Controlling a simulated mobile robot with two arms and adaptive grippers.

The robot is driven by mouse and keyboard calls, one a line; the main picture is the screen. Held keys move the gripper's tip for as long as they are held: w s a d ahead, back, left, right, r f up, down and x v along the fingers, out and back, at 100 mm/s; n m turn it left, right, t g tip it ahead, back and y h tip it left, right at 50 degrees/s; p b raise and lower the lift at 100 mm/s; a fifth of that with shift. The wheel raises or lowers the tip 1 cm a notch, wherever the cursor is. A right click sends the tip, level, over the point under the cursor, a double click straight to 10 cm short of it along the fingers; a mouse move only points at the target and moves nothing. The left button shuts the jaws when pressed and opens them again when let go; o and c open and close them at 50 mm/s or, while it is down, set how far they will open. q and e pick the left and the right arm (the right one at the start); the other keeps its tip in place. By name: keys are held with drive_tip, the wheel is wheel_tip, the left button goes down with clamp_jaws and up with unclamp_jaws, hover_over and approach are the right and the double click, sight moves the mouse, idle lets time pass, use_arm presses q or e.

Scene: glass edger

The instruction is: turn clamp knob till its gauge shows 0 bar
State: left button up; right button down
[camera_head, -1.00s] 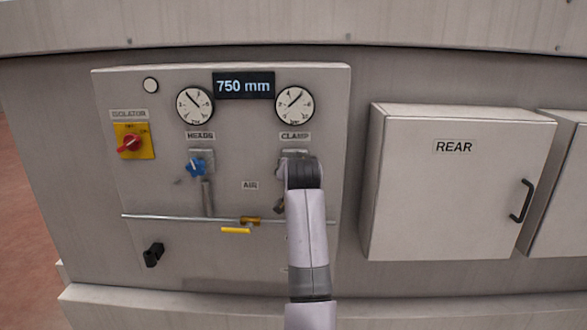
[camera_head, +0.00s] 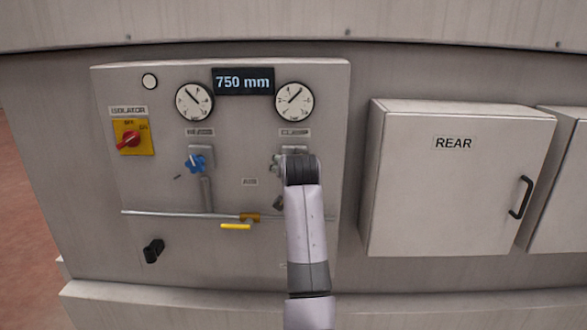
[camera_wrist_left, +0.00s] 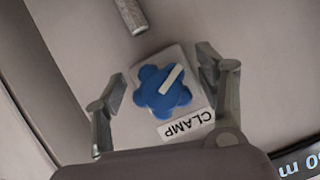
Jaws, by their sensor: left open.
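The blue clamp knob (camera_wrist_left: 160,92) is a lobed knob with a white pointer stripe, on a light plate with a CLAMP label (camera_wrist_left: 186,126) in the left wrist view. My left gripper (camera_wrist_left: 162,76) is open, with one finger on each side of the knob. I cannot tell whether the fingers touch it. In the head view my left arm (camera_head: 304,215) comes up from below and hides the knob. The clamp gauge (camera_head: 294,102) is round and white, above the knob; its needle points up and right. Its numbers are too small to read. My right gripper is not in view.
To the left are the heads gauge (camera_head: 194,102), the blue heads knob (camera_head: 196,163) and the red-yellow isolator switch (camera_head: 132,138). A pipe with a yellow-handled valve (camera_head: 236,226) runs below. The REAR cabinet (camera_head: 450,190) juts out at right.

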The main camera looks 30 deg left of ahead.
use_arm(q)
drive_tip(key=v, duration=0.7)
drive_tip(key=shift+s, duration=0.2)
drive_tip(key=shift+d+r, duration=0.1)
drive_tip(key=shift+d, duration=0.05)
